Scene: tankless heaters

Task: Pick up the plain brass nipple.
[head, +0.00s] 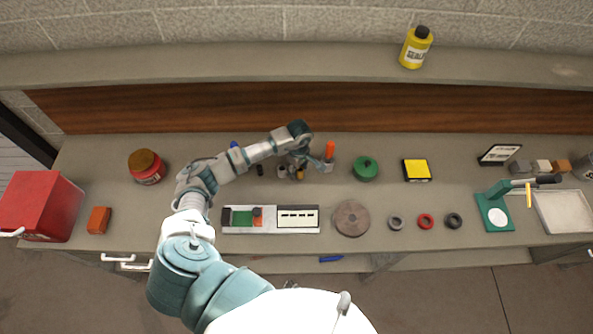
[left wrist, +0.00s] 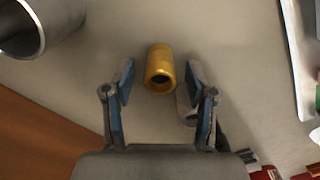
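The plain brass nipple (left wrist: 160,68) is a short, smooth gold-coloured tube with its open end facing my left wrist camera. It is upright on the grey bench, between and near the tips of my left gripper's blue-padded fingers (left wrist: 160,80). The fingers are spread, with a gap on both sides of the nipple. In the head view my left gripper (head: 298,162) is over the back middle of the bench, and a small gold spot of the nipple (head: 300,175) shows beside it. My right gripper is not in view.
A larger steel pipe (left wrist: 32,25) stands close by at upper left in the wrist view. A grey fitting (left wrist: 186,112) is partly hidden behind one finger. An orange-handled tool (head: 330,150) and a green round container (head: 365,168) stand to the right of the gripper.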

